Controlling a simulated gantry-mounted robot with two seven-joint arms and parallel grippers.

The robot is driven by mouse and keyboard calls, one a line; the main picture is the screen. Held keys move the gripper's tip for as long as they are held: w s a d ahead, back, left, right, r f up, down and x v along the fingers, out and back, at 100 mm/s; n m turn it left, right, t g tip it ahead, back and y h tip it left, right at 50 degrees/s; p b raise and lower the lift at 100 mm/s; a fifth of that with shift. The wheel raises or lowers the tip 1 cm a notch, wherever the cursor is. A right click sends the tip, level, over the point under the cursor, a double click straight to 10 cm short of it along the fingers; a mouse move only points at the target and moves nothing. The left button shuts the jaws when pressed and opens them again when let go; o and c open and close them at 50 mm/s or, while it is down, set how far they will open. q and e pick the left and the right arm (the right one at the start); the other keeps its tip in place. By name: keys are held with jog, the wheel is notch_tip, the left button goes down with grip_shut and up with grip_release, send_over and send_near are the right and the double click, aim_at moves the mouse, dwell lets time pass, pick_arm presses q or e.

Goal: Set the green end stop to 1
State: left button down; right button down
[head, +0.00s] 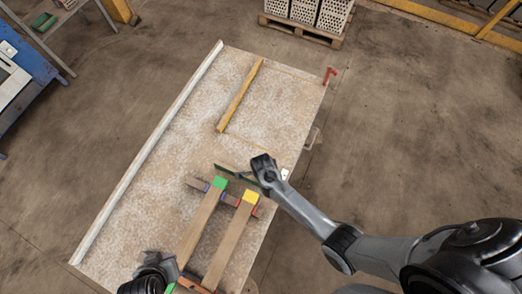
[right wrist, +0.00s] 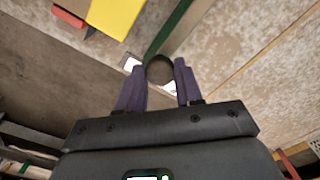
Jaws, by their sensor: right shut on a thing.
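The green end stop (head: 230,169) is a thin dark-green bar lying at an angle across the right part of the table. It shows as a green strip (right wrist: 168,28) in the right wrist view. My right gripper (head: 260,172) is at the bar's right end. In the right wrist view its purple fingers (right wrist: 160,82) are shut on a round dark knob (right wrist: 159,70) at the end of the green strip. White tags (right wrist: 130,64) lie beside the knob; no number is readable. My left gripper (head: 158,265) is at the table's lower left edge, its fingers unclear.
Two wooden beams with a green end (head: 219,183) and a yellow end (head: 250,197) lie just left of and below the bar. A yellow wooden strip (head: 240,95) lies farther up the table (head: 140,185). A red bracket (head: 329,76) is at the far right corner.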

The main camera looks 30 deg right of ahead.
jog(key=c, duration=1.2)
grip_release()
jog(key=shift+a, duration=0.2)
jog(key=o, duration=0.5)
jog(key=shift+s+a, duration=0.1)
jog(key=shift+s, duration=0.1)
jog(key=shift+c, duration=0.2)
jog(key=shift+w, duration=0.1)
notch_tip(320, 180, up, 11)
jog(key=p, duration=0.3)
jog(key=shift+f, duration=0.1)
